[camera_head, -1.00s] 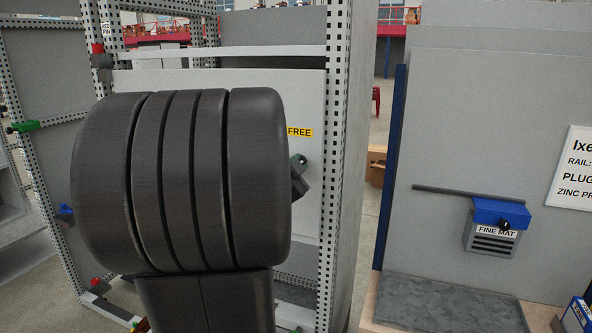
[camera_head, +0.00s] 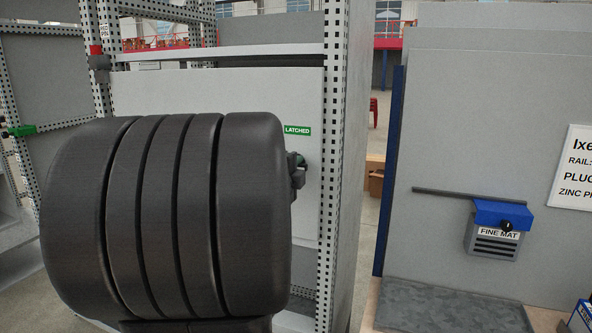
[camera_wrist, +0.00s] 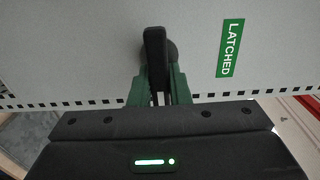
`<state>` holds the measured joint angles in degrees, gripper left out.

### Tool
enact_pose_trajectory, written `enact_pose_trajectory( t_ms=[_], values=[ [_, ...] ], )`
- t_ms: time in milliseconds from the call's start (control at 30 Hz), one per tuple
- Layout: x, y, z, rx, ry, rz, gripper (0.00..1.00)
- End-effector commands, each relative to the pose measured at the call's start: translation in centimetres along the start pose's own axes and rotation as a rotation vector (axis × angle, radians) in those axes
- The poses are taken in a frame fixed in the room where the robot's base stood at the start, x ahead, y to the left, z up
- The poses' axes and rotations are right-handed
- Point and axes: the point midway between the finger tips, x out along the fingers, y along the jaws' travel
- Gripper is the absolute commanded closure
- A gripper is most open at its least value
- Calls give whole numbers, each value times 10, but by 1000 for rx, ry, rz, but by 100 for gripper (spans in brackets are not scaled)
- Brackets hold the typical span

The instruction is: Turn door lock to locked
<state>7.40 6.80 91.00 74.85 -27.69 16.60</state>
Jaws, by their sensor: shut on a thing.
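The door lock is a dark handle (camera_wrist: 155,55) on the grey cabinet door (camera_head: 220,88). In the wrist view the handle stands lengthwise in line with the jaws. A green label reading LATCHED (camera_head: 297,130) is on the door by the lock, and it also shows in the wrist view (camera_wrist: 230,48). My gripper (camera_wrist: 158,88) has green fingers and is shut on the handle. In the head view my dark arm hides most of the door, and only a small part of my gripper (camera_head: 298,170) shows at the arm's right edge.
A perforated metal post (camera_head: 333,180) stands just right of the lock. Further right, a grey panel carries a blue and grey unit labelled FINE MAT (camera_head: 500,222). A grey mat (camera_head: 455,305) lies below it. A green part (camera_head: 20,131) projects at the far left.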

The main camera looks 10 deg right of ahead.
Motion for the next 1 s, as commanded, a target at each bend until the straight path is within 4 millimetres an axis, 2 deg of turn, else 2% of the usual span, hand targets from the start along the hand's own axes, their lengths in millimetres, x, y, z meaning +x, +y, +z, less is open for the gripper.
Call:
enact_pose_trajectory(
  t_ms=[533,567,667,1000],
  values=[
    [0,1,0,24,1,1,100],
    [0,1,0,24,1,1,80],
    [0,1,0,23,0,1,62],
    [-3,0,0,22,-1,0,62]
  ],
)
